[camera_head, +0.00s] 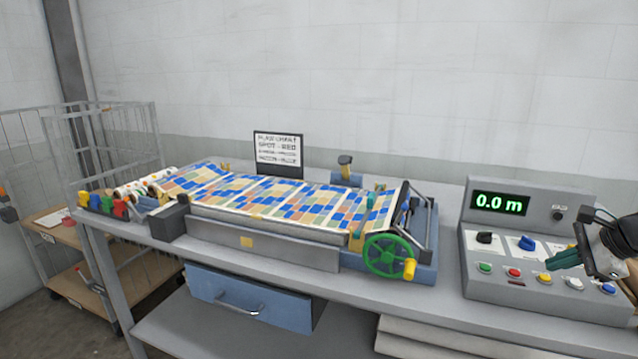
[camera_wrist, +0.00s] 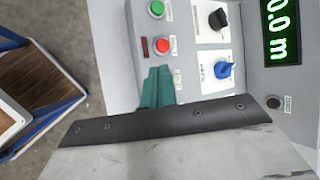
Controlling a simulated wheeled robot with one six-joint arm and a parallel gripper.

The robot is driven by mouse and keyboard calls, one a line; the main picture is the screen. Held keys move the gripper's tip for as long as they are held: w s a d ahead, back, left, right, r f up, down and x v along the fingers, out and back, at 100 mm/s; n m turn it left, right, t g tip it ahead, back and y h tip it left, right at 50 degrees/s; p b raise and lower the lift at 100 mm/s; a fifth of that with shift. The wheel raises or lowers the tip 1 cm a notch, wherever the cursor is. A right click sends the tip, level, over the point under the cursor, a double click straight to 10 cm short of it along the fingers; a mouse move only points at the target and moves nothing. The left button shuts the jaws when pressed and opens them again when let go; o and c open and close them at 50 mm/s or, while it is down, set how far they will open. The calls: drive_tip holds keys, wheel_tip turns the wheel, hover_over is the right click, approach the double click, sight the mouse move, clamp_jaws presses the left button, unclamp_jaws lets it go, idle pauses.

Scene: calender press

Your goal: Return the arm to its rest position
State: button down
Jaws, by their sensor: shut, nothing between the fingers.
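My gripper (camera_head: 563,259) is at the right side of the head view, in front of and above the grey control box (camera_head: 497,239). Its green fingers are together and hold nothing. In the wrist view the green fingers (camera_wrist: 157,88) also show closed, over the box's front panel near the red button (camera_wrist: 162,45). The picture does not settle whether the fingertips touch the panel. The rest of my arm is mostly cut off at the right edge.
The calender press with patterned sheet (camera_head: 270,198) and green handwheel (camera_head: 388,256) stands on the grey table. The box display (camera_head: 500,203) reads 0.0 m. A blue drawer (camera_head: 250,300) hangs below. A wire cage trolley (camera_head: 118,150) stands at left. Open air lies above the table.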

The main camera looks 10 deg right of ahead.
drive_tip(key=s+a+r+n+g+h, duration=0.1)
drive_tip(key=s+a+n, duration=0.4)
drive_tip(key=a, duration=0.5)
drive_tip(key=s+a+r+n+g+h, duration=0.1)
drive_tip(key=s+a+r+n+g, duration=0.1)
drive_tip(key=s+a+n, duration=0.3)
drive_tip(key=s+a+r+n+g, duration=0.2)
drive_tip(key=s+a+n, duration=0.3)
drive_tip(key=a+n, duration=0.7)
drive_tip(key=a+g, duration=0.1)
drive_tip(key=a, duration=0.3)
drive_tip(key=shift+s+a+r+h, duration=0.3)
drive_tip(key=shift+s+a+h, duration=0.05)
drive_tip(key=shift+h, duration=0.05)
idle(0.3)
